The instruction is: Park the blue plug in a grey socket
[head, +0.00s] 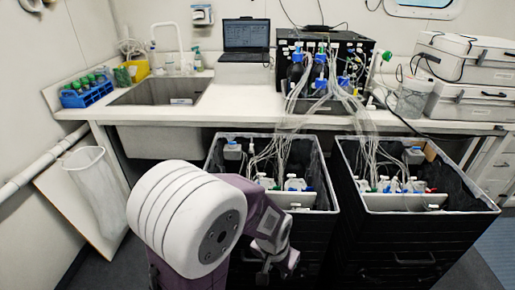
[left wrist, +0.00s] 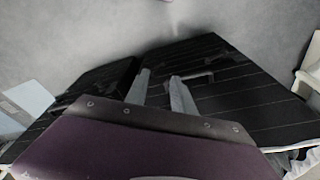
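My left gripper (head: 276,264) hangs low in front of the left black bin. In the left wrist view its two fingers (left wrist: 160,92) stand apart with nothing between them, facing the dark bin fronts and the grey floor. Small blue pieces (head: 321,84) show among the tubes on the bench; I cannot tell which is the blue plug. Small grey fittings sit at the back inside the left bin (head: 233,149) and the right bin (head: 414,153); I cannot tell whether they are the grey sockets. My right gripper is not in view.
Two open black bins, left (head: 326,222) and right (head: 483,208), hold bottles and tubing. The bench (head: 235,108) behind carries a laptop (head: 246,38), a sink (head: 160,91), a blue rack (head: 86,95) and white cases (head: 470,100). Loose tubes run from bench to bins.

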